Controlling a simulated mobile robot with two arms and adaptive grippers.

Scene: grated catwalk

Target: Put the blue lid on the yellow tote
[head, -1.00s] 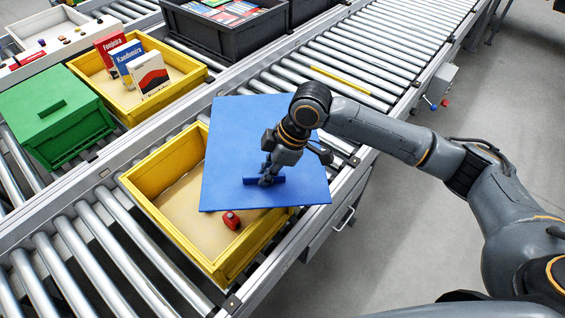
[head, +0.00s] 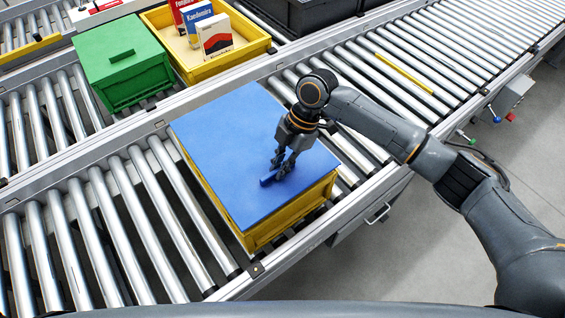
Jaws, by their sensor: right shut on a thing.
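The blue lid (head: 230,145) lies flat over the top of the yellow tote (head: 290,217) on the near roller conveyor. Its edges run roughly along the tote's rim, and the yellow front and side walls show below it. The tote's inside is hidden under the lid. My right gripper (head: 276,171) is above the lid, shut on the lid's raised blue handle, nearer the right edge. I cannot tell whether the lid is fully seated all around. My left gripper is not in view.
On the far conveyor stand a closed green box (head: 122,62) and another yellow tote (head: 236,55) holding upright boxes. A black crate (head: 325,12) is at the top. A yellow strip (head: 404,74) lies on the rollers at right. Rollers left of the covered tote are clear.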

